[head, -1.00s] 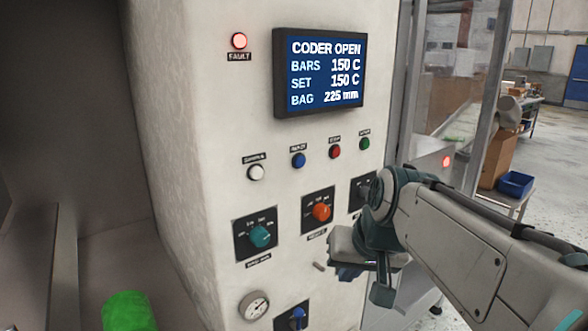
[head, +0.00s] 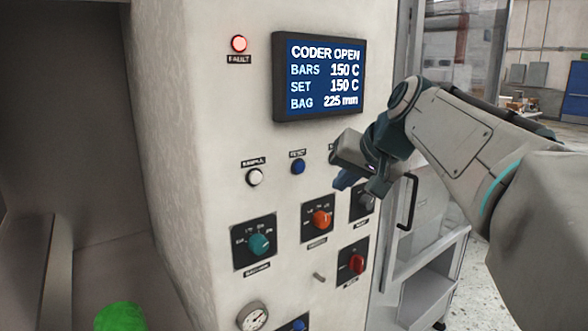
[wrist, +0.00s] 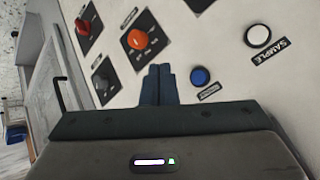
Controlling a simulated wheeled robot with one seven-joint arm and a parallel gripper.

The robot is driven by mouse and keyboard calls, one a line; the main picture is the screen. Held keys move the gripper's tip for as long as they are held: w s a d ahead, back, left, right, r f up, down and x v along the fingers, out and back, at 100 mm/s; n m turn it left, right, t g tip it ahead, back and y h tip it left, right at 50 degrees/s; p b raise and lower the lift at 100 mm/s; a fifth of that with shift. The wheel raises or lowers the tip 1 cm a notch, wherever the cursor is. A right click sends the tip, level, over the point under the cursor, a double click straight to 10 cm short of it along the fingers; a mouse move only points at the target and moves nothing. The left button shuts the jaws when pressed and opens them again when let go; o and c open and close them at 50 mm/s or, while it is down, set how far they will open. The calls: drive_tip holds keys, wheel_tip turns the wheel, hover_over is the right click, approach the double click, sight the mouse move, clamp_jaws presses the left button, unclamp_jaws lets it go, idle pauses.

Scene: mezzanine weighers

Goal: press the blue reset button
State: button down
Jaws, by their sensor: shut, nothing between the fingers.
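The blue reset button (head: 298,167) sits on the pale machine panel, under a small label and right of a white button (head: 255,177). My gripper (head: 343,184) is shut and empty, just right of the blue button and in front of the panel. It hides the red and green buttons. In the wrist view the blue button (wrist: 200,76) is right of my shut fingertips (wrist: 160,71), apart from them. The white sample button (wrist: 258,36) is farther right.
Knobs sit below the buttons: teal (head: 260,243), orange (head: 322,219) and red (head: 356,264). A display (head: 320,77) reads CODER OPEN, and a red fault lamp (head: 239,44) is lit. A door handle (head: 407,202) stands out at the right.

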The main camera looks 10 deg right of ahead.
drive_tip(key=p, duration=0.3)
approach(299, 177)
drive_tip(key=shift+w+a+f, duration=0.1)
drive_tip(key=shift+w+f, duration=0.3)
drive_tip(key=shift+f, duration=0.45)
drive_tip(key=shift+w+a+f, duration=0.1)
drive_tip(key=shift+w+f, duration=0.25)
drive_tip(key=shift+f, duration=0.5)
idle(0.6)
drive_tip(key=shift+w+a+p, duration=0.2)
drive_tip(key=shift+w+p, duration=0.15)
drive_tip(key=shift+w, duration=0.05)
drive_tip(key=shift+w+a, duration=0.2)
drive_tip(key=shift+w, duration=0.15)
idle(0.7)
drive_tip(key=shift+s, duration=0.15)
drive_tip(key=shift+s+d, duration=0.4)
drive_tip(key=shift+s, duration=0.2)
drive_tip(key=shift+b, duration=0.3)
